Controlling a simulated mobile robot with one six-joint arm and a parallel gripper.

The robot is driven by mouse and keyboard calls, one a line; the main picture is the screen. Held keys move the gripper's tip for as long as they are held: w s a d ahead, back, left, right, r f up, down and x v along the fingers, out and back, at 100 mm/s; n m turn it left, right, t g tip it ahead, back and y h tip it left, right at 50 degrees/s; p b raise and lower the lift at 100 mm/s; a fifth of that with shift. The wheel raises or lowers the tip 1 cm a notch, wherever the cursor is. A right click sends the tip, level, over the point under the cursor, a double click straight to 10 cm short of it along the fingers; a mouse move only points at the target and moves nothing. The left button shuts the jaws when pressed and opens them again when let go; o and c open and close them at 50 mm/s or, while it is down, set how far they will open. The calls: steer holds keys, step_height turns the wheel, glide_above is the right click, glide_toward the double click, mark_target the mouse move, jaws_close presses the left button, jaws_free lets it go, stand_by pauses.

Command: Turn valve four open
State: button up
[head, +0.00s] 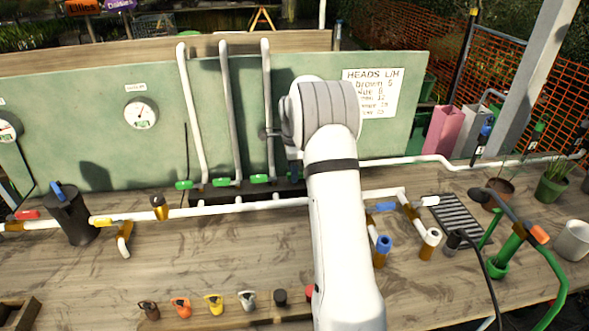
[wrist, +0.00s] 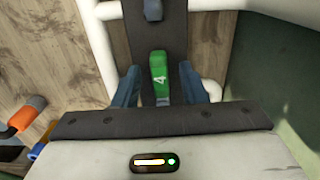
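The valve four lever (wrist: 159,64) is a green handle marked with a white 4, seen in the wrist view on a dark base strip (wrist: 160,30). My gripper (wrist: 159,72) is open, with one finger on each side of the lever and a visible gap to each. The lever lies between the fingers and does not look gripped. In the head view my arm hides valve four and most of my gripper. Three other green levers show there, at the left (head: 184,184), middle (head: 222,182) and right (head: 260,178), at the feet of upright grey pipes.
A white pipe (head: 240,207) runs across the bench in front of the valves. A green backboard (head: 75,120) with gauges (head: 140,114) stands behind. Small coloured fittings (head: 213,304) line the front. Pots and a green pump-like piece (head: 507,250) stand at the right.

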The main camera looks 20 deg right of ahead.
jaws_close()
stand_by(0.4)
